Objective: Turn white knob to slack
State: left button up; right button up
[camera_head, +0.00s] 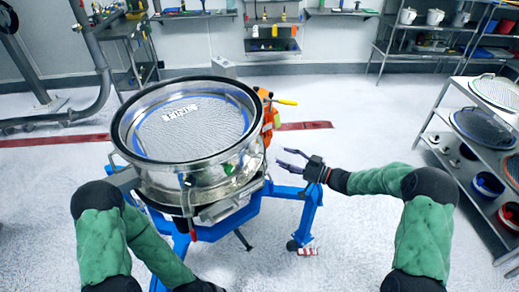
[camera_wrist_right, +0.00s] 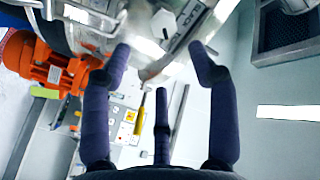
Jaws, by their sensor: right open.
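The powder sifter (camera_head: 190,125) is a round steel drum with a mesh top on a blue frame. My right gripper (camera_head: 290,158) is open and empty, just right of the drum. In the right wrist view, my right gripper's fingers (camera_wrist_right: 160,48) are spread towards the steel side of the sifter (camera_wrist_right: 140,20). A white hexagonal piece (camera_wrist_right: 163,22), which may be the white knob, shows beyond the gap between the fingertips, apart from them. I cannot make out the knob in the head view. My left arm reaches down to the bottom edge, and its gripper is out of view.
An orange motor (camera_wrist_right: 45,65) is left of the fingers in the wrist view. A yellow-handled part (camera_head: 287,101) sticks out behind the drum. A blue leg (camera_head: 306,215) stands below my right gripper. A shelf rack (camera_head: 470,170) is at the right, with open floor between.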

aim_at(258, 150)
jog(key=b+x, duration=0.1)
jog(key=x, duration=0.4)
jog(key=b+x, duration=0.1)
jog(key=x, duration=0.4)
jog(key=shift+a+r+b, duration=0.25)
jog(key=shift+a+b, duration=0.05)
jog(key=shift+a, duration=0.05)
jog(key=c, duration=1.1)
jog(key=o, duration=1.1)
jog(key=v, duration=1.2)
